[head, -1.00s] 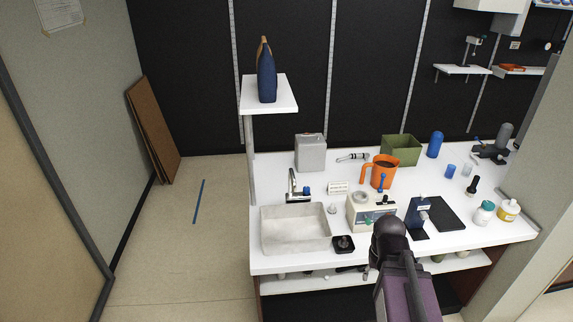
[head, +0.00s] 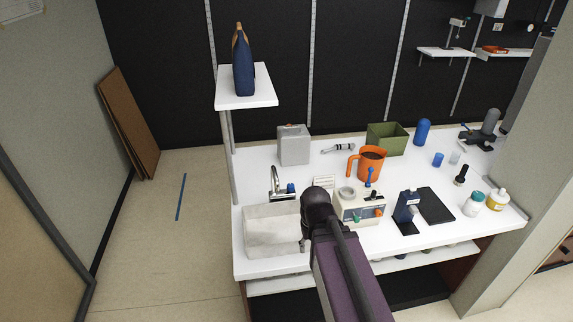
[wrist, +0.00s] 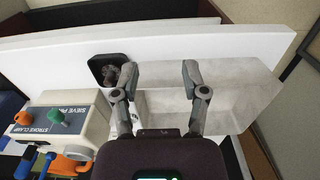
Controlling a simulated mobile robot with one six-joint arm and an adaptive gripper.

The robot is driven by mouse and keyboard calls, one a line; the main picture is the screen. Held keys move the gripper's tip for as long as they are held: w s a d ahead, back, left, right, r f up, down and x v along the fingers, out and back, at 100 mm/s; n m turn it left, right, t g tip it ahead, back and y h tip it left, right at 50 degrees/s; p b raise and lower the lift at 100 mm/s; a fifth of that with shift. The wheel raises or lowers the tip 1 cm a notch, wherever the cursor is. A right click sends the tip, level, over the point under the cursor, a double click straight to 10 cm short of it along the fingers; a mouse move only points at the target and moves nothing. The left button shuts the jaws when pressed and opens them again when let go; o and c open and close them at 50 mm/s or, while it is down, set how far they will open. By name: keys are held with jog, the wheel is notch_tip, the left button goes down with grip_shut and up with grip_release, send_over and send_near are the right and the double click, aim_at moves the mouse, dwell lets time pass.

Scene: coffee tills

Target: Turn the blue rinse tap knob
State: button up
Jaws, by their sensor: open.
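The blue tap knob (head: 291,188) sits at the right of the base of a curved chrome tap (head: 275,182), behind the pale stone sink (head: 262,236). I cannot make out the knob in the wrist view. My gripper (wrist: 160,70) is open and empty. In the wrist view its fingers are spread over the near part of the sink (wrist: 235,85). In the head view my arm hides most of the gripper (head: 303,245), which is near the sink's right side, nearer the counter's front edge than the knob.
A cream machine (head: 350,207) with coloured knobs stands right of my arm. A black square tray with a small fitting (wrist: 112,72) lies beside my left finger in the wrist view. An orange jug (head: 371,165) and a grey canister (head: 294,147) stand farther back.

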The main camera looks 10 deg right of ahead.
jog(key=shift+a, duration=0.15)
jog(key=shift+o, duration=0.6)
jog(key=shift+w, duration=0.15)
notch_tip(320, 180, up, 8)
jog(key=p, duration=0.8)
send_over(291, 185)
jog(key=shift+f, duration=0.1)
notch_tip(291, 185, down, 9)
jog(key=b, duration=0.9)
jog(key=shift+r, duration=0.2)
jog(key=c, duration=0.6)
